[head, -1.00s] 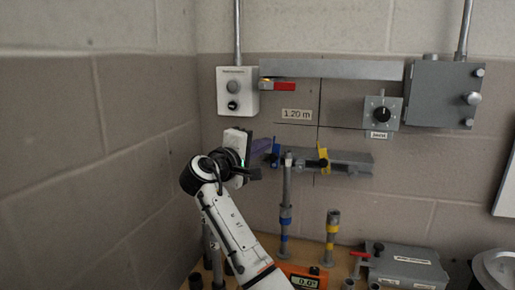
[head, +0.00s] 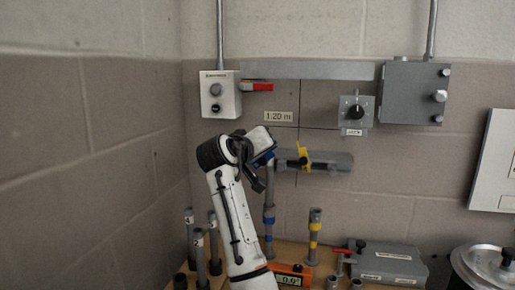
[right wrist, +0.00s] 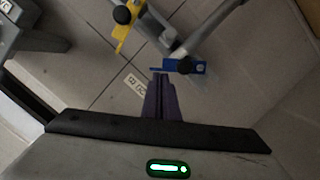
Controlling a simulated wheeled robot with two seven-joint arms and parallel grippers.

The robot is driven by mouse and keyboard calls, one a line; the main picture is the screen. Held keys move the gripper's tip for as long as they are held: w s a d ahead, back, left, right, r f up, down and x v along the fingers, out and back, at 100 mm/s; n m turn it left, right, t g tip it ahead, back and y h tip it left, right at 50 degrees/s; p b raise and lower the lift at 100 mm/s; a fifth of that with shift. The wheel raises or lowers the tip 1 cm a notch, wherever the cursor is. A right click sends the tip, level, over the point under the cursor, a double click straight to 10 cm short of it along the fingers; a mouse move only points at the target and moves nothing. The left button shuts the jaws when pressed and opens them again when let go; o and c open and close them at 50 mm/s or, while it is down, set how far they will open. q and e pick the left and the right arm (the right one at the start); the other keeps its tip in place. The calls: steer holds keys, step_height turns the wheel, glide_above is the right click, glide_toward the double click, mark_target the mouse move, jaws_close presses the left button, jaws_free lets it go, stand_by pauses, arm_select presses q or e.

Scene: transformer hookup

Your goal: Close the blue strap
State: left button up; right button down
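The blue strap (head: 264,157) is on the grey wall rail, mostly hidden behind my right gripper in the head view. In the right wrist view the blue strap (right wrist: 190,66) has a black knob and a thin tab pointing left. I cannot tell whether it is fully closed. My right gripper has purple fingers (right wrist: 161,76) that lie side by side with nothing visible between them. Their tips are close to the blue tab; contact is unclear. A grey conduit with a blue band (head: 269,220) rises to the strap. My left gripper is not in view.
A yellow strap (head: 303,155) stands up on the rail (head: 330,163) to the right. A yellow-banded conduit (head: 314,235), an orange meter (head: 292,275) and a grey box (head: 385,264) stand below. Several grey posts are at left. A switch box (head: 220,94) hangs above.

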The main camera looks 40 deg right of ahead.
mark_target(274, 155)
steer(key=m, duration=0.1)
steer(key=s+d+f+m, duration=0.1)
steer(key=shift+s+f+m+t+y+b, duration=0.2)
steer(key=shift+m+t+y+b, duration=0.2)
steer(key=shift+s+d+f+m+y, duration=0.3)
steer(key=shift+s+f+m, duration=0.1)
steer(key=shift+m, duration=0.3)
steer(key=shift+f+b, duration=0.1)
steer(key=shift+b, duration=0.2)
steer(key=shift+m, duration=0.3)
steer(key=s+a+r+p, duration=0.2)
steer(key=s+a+r, duration=0.2)
steer(key=a+r, duration=0.2)
steer(key=a, duration=0.2)
steer(key=shift+s+a+r, duration=0.2)
steer(key=shift+s+a, duration=0.1)
steer(key=shift+s, duration=0.1)
